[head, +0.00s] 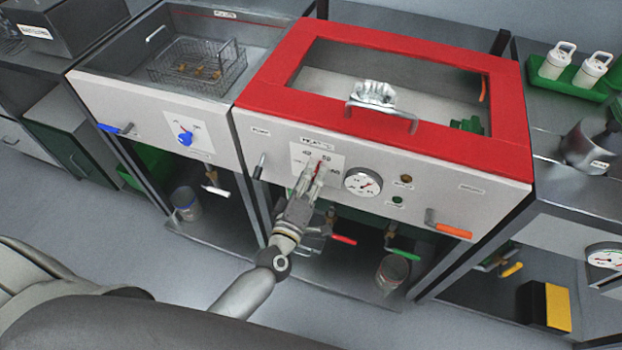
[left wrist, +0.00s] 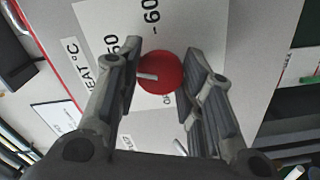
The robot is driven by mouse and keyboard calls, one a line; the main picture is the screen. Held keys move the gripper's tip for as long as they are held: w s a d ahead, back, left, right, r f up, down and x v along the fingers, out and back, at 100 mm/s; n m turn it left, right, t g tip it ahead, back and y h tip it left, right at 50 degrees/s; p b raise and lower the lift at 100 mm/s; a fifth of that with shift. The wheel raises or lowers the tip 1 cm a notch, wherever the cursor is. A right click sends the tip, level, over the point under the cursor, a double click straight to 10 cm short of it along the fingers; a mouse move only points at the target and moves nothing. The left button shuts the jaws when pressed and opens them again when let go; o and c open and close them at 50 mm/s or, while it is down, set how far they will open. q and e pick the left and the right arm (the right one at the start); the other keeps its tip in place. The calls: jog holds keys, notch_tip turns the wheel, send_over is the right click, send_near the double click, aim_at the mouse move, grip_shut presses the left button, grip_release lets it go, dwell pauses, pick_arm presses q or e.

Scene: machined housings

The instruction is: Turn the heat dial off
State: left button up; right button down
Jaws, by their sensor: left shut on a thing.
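The heat dial (left wrist: 165,72) is a round red knob with a white pointer mark, on a white scale plate marked HEAT °C. In the left wrist view the pointer faces left, toward the heading side of the plate, and some scale marks are hidden by the fingers. My left gripper (left wrist: 162,75) is shut on the dial, one finger at each side. In the head view the gripper (head: 317,175) reaches the plate on the front panel and covers most of the dial. My right gripper is not in view.
A gauge (head: 362,182) sits just right of the dial plate. A red-framed lid with a handle (head: 381,116) is above. A blue knob (head: 185,138) is on the left unit. Red (head: 344,239) and green (head: 403,254) valve levers are below.

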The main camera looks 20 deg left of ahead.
pick_arm(q)
jog(key=n+b, duration=0.6)
jog(key=n, duration=1.6)
jog(key=shift+f, duration=0.1)
dwell(0.5)
jog(key=o, duration=1)
jog(key=shift+o, duration=0.2)
jog(key=s, duration=1.2)
jog(key=shift+a, duration=0.2)
